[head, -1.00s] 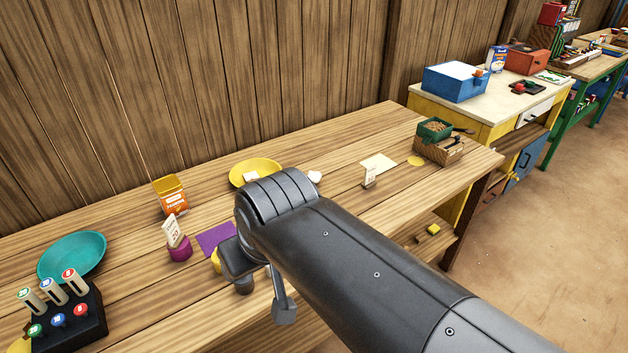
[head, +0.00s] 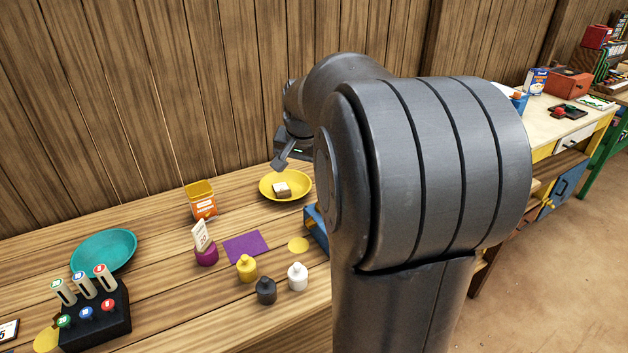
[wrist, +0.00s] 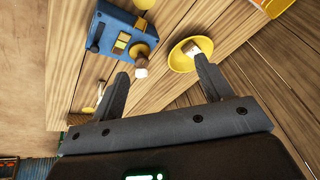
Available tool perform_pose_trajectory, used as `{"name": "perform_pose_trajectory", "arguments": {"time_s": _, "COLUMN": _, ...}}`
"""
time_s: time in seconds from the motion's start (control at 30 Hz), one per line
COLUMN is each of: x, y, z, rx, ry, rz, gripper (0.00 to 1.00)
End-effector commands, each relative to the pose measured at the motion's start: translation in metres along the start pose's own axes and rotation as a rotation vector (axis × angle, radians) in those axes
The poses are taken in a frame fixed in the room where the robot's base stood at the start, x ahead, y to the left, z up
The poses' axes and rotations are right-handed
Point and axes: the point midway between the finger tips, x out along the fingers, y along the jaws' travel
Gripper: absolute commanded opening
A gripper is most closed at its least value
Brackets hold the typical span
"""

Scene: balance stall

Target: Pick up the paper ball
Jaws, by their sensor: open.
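A small white lump (wrist: 141,72), which looks like the paper ball, lies on the wooden table in the wrist view. It is beside the blue device and left of the yellow plate (wrist: 176,62). In the head view my arm hides it. My gripper (wrist: 162,68) is open and empty, its fingers spread above the table. The white lump shows between the fingers, nearer the left fingertip. In the head view my gripper (head: 287,158) hangs above the yellow plate (head: 268,194), near the plank wall.
The blue device (wrist: 118,40) with knobs stands close to the white lump. The yellow plate holds a small block (head: 283,189). An orange box (head: 201,200), purple mat (head: 246,246), several small bottles and a teal plate (head: 104,250) stand left of my arm. The wall (head: 130,90) bounds the table's back.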

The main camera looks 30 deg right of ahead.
Motion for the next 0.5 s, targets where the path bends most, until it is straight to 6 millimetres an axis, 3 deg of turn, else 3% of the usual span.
{"name": "perform_pose_trajectory", "arguments": {"time_s": 0.2, "x": 0.059, "y": 0.016, "z": -0.064, "rx": 0.152, "ry": 0.006, "rz": 0.084, "gripper": 0.72}}
{"name": "perform_pose_trajectory", "arguments": {"time_s": 0.5, "x": 0.147, "y": 0.051, "z": -0.134, "rx": 0.326, "ry": 0.044, "rz": 0.207, "gripper": 0.72}}
